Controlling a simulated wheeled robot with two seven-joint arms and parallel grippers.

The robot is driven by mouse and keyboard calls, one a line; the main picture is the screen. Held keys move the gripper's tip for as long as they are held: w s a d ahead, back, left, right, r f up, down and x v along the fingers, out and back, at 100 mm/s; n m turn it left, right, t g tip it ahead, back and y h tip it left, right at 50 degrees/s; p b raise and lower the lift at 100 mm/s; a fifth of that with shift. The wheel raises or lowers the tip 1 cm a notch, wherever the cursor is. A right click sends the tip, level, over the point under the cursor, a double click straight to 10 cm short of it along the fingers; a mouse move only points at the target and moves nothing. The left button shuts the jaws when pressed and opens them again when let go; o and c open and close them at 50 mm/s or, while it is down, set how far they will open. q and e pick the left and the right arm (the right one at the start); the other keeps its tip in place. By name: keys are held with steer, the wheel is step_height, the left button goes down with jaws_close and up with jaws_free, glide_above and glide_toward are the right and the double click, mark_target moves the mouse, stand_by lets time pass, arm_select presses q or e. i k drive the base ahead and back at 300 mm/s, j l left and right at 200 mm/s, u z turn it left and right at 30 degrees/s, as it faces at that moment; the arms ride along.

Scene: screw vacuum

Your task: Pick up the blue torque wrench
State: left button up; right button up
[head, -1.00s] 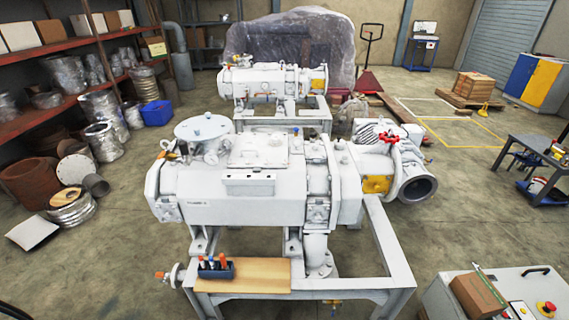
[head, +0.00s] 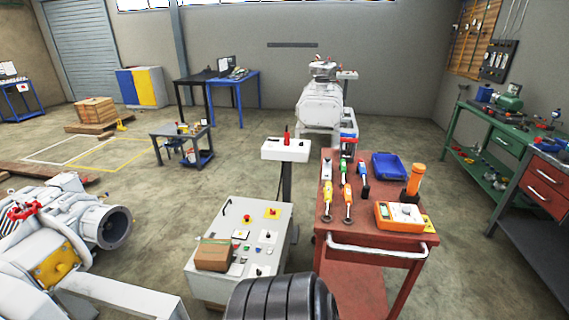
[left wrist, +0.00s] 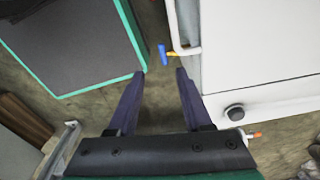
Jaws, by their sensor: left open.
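In the head view, several hand tools lie on the top of a red cart (head: 374,240). My left gripper (left wrist: 160,74) shows in the left wrist view. Its two dark fingers are apart with nothing between them, over bare floor. The wrench does not show in that view. My right gripper is not in view.
The cart also holds a blue bin (head: 389,166), an orange-topped tool (head: 413,181) and an orange-and-white meter (head: 400,215). A control console (head: 225,265) carrying a cardboard box (head: 213,255) stands left of it. In the left wrist view, a white cabinet (left wrist: 260,45) is close beside the fingers.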

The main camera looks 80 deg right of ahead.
mark_target(365, 188)
steer(key=z, duration=3.4)
